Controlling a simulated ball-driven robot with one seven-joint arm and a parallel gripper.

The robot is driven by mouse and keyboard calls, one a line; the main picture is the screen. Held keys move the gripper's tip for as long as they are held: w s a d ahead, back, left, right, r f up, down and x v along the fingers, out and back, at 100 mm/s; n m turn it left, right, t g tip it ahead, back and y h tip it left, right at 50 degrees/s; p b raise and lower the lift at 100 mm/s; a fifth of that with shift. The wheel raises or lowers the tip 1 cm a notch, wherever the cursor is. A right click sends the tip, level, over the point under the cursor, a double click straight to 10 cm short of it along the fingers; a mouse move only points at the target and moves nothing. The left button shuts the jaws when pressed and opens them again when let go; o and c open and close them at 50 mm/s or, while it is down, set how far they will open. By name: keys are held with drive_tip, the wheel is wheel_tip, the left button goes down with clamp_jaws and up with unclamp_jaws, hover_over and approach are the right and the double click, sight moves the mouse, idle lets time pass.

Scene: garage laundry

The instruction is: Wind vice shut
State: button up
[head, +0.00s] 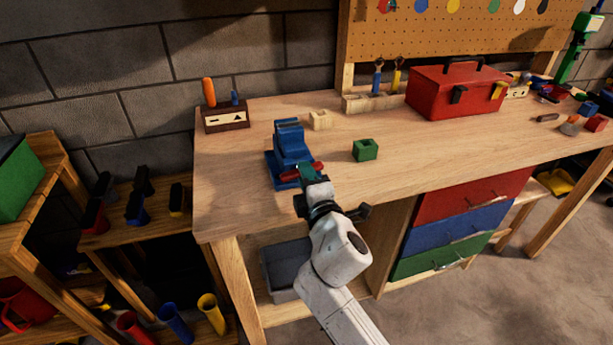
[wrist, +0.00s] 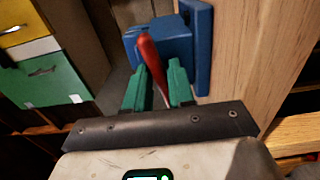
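The blue vice (head: 292,146) stands on the left part of the wooden workbench, with its blue base (head: 277,168) on the bench top. Its red handle (head: 288,175) is at the front, partly hidden by my gripper (head: 312,174). In the wrist view, the blue vice (wrist: 170,45) is beyond my gripper (wrist: 158,68). The red handle (wrist: 152,60) slants between the two green fingers, close to the left one, with a narrow gap on the right. The fingers stand apart around the handle and do not look closed tight on it. The vice's jaw gap is not clear.
A green block (head: 365,150) sits right of the vice and a pale wooden block (head: 320,120) behind it. A tool holder (head: 225,117) stands back left and a red toolbox (head: 457,92) back right. Coloured drawers (head: 470,195) are under the bench. The bench top's middle front is clear.

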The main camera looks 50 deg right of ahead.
drive_tip(key=shift+o, duration=1.4)
drive_tip(key=b+v, duration=0.2)
drive_tip(key=v, duration=0.9)
